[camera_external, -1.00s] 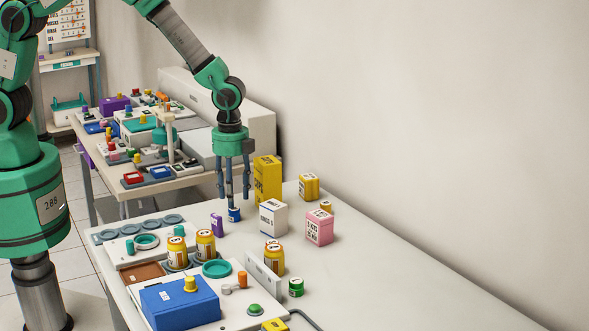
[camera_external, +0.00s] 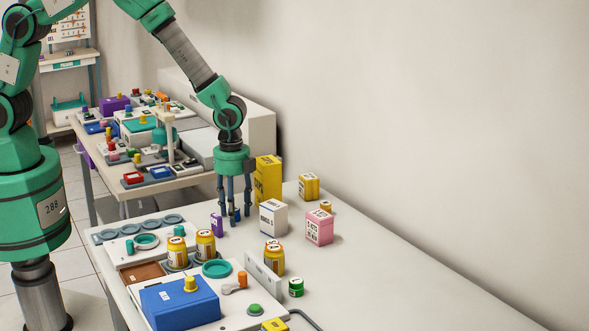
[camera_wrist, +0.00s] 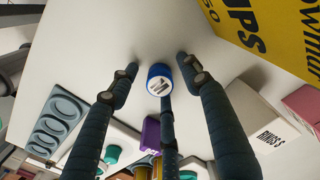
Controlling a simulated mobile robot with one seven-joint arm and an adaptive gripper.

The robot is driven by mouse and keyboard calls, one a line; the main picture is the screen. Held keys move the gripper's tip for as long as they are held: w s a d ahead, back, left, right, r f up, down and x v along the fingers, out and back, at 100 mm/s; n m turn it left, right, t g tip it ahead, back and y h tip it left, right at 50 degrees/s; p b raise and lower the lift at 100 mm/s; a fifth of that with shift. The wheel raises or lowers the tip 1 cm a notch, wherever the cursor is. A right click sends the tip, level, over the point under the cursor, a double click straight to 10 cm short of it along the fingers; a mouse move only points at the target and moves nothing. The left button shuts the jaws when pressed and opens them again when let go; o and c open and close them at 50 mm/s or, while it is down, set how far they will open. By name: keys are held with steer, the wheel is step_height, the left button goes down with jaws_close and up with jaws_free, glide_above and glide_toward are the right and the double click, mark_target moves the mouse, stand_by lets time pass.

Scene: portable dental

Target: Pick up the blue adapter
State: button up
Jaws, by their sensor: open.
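The blue adapter (camera_wrist: 158,80) is a small blue cylinder with a white, marked top, standing upright on the white table. In the wrist view it lies between the fingers of my gripper (camera_wrist: 160,77), which are spread around it. My gripper (camera_external: 234,217) is open and low over the table, pointing down. In the external view the blue adapter (camera_external: 236,214) is mostly hidden behind the fingers. I cannot tell whether any finger touches it.
A purple box (camera_external: 216,223) stands close on the left. A tall yellow box (camera_external: 267,180) and a white box (camera_external: 273,217) stand close on the right. A pink box (camera_external: 319,227) is farther right. The right part of the table is clear.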

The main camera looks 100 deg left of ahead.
jaws_close()
steer(key=shift+r, duration=0.2)
steer(key=shift+r, duration=0.55)
step_height(320, 180, up, 2)
steer(key=shift+r+p, duration=0.1)
steer(key=shift+p, duration=0.35)
steer(key=s+d, duration=0.1)
steer(key=s, duration=0.4)
steer(key=s+d+r+p, duration=0.1)
steer(key=s, duration=0.4)
steer(key=s+d+p, duration=0.1)
steer(key=s, duration=0.4)
steer(key=shift+s+r, duration=0.2)
steer(key=shift+s, duration=0.2)
